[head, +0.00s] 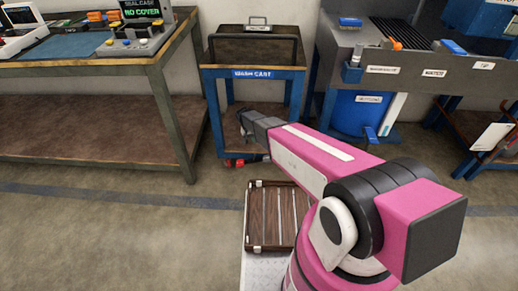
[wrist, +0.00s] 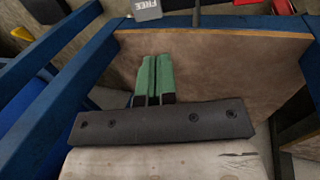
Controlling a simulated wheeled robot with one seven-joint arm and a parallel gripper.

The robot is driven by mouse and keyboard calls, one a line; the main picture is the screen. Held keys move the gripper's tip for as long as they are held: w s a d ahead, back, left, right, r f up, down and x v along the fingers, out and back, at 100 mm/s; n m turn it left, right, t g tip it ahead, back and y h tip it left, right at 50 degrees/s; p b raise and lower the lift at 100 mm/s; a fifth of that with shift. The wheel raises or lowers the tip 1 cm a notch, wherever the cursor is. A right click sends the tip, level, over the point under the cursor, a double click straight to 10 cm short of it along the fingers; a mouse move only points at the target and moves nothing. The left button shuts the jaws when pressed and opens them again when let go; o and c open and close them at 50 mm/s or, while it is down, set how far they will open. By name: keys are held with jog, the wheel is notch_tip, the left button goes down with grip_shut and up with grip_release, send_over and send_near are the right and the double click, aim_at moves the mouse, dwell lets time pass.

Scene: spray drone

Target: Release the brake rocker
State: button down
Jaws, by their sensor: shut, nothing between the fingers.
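The blue-framed cart (head: 253,73) stands against the wall, with a label ending in "CART" on its front rail. In the wrist view, a grey piece marked "FREE" (wrist: 147,9) is cut off by the top edge; it looks like part of the brake rocker, but I cannot see the whole. My gripper (wrist: 154,62) has its green fingers together and empty, over the cart's brown board (wrist: 225,75). The "FREE" piece lies beyond the fingertips, apart from them in the picture. In the head view my wrist (head: 258,124) is in front of the cart's lower part, hiding some of it.
A red piece (wrist: 248,2) shows at the wrist view's top. Blue cart bars (wrist: 50,95) flank my gripper. A workbench (head: 95,65) stands left and a grey sink-like bench (head: 420,62) right, with a blue bin (head: 352,113) below. The floor (head: 110,235) at front left is clear.

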aim_at(265, 157)
jog(key=x, duration=1.3)
jog(key=shift+f, duration=0.15)
jog(key=shift+d, duration=0.1)
jog(key=shift+d+f+y, duration=0.45)
jog(key=shift+d+y, duration=0.05)
jog(key=shift+y, duration=0.5)
jog(key=shift+d+f+y, duration=0.3)
jog(key=shift+f+y, duration=0.1)
jog(key=shift+y, duration=0.3)
jog(key=shift+d+f+y, duration=0.25)
jog(key=shift+f+y, duration=0.6)
jog(key=shift+y, duration=0.55)
jog(key=shift+f, duration=0.25)
jog(key=shift+d+f, duration=0.1)
jog(key=shift+f, duration=0.15)
